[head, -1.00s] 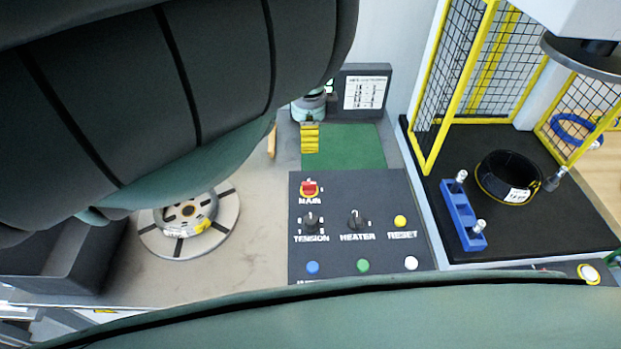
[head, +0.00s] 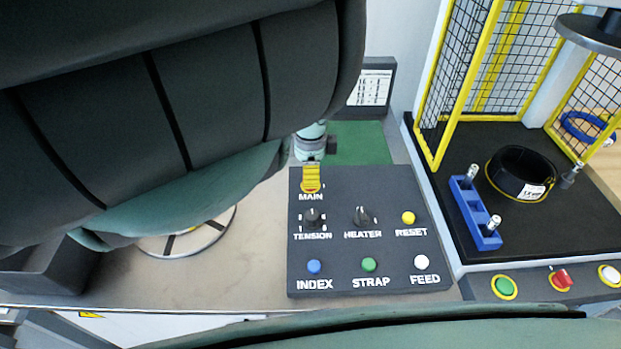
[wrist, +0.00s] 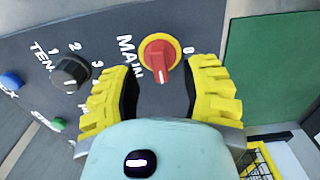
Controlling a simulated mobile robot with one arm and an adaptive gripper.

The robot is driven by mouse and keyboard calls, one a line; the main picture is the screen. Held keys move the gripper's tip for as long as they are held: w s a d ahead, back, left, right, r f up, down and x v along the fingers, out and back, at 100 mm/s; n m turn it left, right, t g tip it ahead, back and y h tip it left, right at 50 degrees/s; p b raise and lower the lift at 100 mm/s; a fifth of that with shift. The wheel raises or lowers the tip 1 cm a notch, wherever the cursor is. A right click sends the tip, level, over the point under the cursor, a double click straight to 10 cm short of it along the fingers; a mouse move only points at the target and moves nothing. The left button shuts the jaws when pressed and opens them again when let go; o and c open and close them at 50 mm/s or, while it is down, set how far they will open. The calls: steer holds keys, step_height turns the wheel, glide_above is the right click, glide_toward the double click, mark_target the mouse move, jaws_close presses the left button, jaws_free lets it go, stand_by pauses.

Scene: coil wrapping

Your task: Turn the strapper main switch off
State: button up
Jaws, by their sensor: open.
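The main switch (wrist: 158,52) is a red knob on a yellow disc beside the MAIN label, seen in the wrist view. Its handle points down in that view, and a 0 mark shows to its right. My gripper (wrist: 163,74) has its yellow ribbed fingers spread, one on each side of the knob, with visible gaps to both. In the head view my gripper (head: 312,182) is over the switch position just above the MAIN label, and hides the knob. The switch is on the dark strapper panel (head: 385,190).
The panel also carries the TENSION knob (head: 312,217), HEATER knob (head: 362,217), yellow RESET button (head: 408,218) and several coloured buttons. A green mat (head: 360,143) lies behind it. A yellow-framed mesh cage (head: 440,140) with a black coil (head: 520,172) stands right.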

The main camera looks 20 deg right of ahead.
steer(key=shift+f, duration=1)
steer(key=shift+c, duration=0.2)
jaws_close()
